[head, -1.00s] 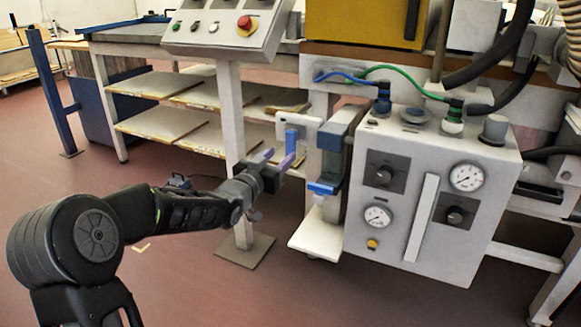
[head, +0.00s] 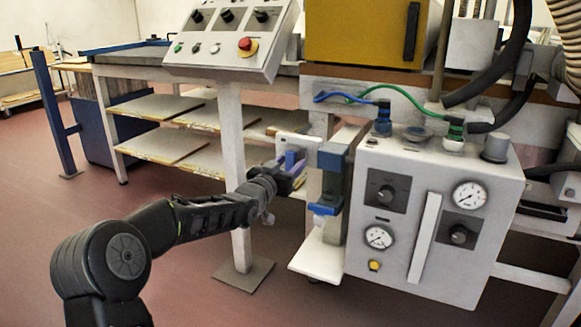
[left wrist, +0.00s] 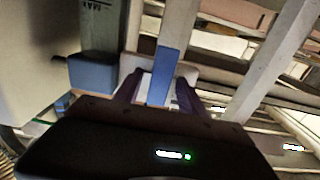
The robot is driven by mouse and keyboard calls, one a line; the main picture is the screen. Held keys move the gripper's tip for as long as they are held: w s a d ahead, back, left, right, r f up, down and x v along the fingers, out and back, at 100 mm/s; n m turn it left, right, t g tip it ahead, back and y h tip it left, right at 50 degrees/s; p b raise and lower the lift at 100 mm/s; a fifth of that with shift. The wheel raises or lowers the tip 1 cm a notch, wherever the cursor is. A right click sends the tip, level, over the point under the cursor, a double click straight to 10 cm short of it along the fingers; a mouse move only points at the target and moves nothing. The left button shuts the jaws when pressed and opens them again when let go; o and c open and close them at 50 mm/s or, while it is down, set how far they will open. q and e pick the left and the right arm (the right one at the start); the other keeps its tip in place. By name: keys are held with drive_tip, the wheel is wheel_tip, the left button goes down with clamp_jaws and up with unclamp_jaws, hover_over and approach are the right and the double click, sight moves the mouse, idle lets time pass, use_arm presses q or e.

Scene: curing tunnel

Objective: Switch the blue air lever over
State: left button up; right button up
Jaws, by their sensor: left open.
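The blue air lever (head: 290,159) stands out from a small white plate (head: 283,143) left of the grey air unit. In the left wrist view the lever (left wrist: 163,72) is a flat blue bar, roughly upright in the picture, between my two fingers, with a gap on each side. My left gripper (head: 290,172) is open at the lever, its fingers partly covering the lever's lower part. The fingers also show in the left wrist view (left wrist: 157,88). Whether either finger touches the lever cannot be told. My right gripper is not in view.
A blue-capped filter body (head: 331,160) stands close right of the lever, with a white shelf (head: 318,260) below. The grey gauge box (head: 400,250) is further right. A post with a sloped control panel (head: 228,45) rises just left.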

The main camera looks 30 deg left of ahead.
use_arm(q)
drive_tip(key=shift+w, duration=0.45)
drive_tip(key=shift+c, duration=0.2)
clamp_jaws()
idle(0.9)
